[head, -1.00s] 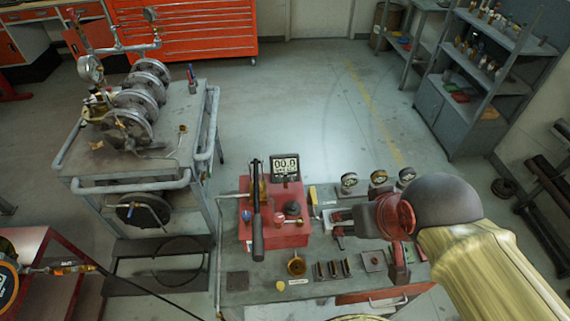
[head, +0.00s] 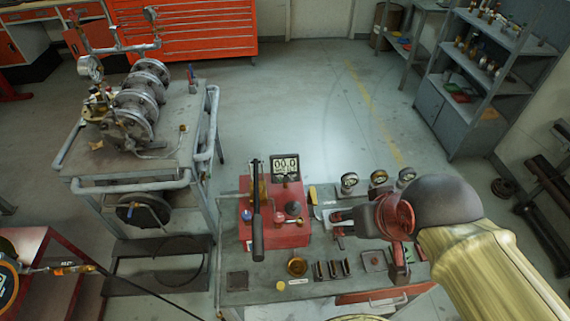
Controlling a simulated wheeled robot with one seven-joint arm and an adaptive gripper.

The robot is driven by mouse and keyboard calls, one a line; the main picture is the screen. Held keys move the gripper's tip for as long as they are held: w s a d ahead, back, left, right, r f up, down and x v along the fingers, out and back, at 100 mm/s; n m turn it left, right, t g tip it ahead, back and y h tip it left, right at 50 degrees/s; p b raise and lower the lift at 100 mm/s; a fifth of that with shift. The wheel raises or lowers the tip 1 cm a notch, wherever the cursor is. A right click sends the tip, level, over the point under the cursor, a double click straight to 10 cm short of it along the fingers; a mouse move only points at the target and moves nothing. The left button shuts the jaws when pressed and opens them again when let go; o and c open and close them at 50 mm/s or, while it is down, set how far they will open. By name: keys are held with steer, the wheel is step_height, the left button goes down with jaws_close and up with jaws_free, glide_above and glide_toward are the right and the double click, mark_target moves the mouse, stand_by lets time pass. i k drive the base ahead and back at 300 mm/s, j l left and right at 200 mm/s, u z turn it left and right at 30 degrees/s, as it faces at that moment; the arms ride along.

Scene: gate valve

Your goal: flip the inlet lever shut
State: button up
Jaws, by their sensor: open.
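A valve rig with several grey flanges (head: 140,98) stands on the grey cart (head: 92,186) at the left. A round gauge (head: 90,68) and brass fittings (head: 98,110) sit at its left end.
A bench (head: 240,287) stands in front. Shelves (head: 480,75) stand at right. The middle floor is clear.

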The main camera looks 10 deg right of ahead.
mark_target(55, 265)
steer(key=k, duration=0.6)
steer(key=j+u, duration=0.15)
steer(key=u, duration=0.3)
steer(key=j+u, duration=0.1)
steer(key=u, duration=0.4)
steer(key=i+u, duration=0.1)
steer(key=u, duration=0.35)
steer(key=i+j, duration=0.35)
steer(key=i, duration=0.15)
steer(key=i+j, duration=0.35)
steer(key=i, duration=0.15)
steer(key=i+j, duration=0.35)
steer(key=i, duration=0.15)
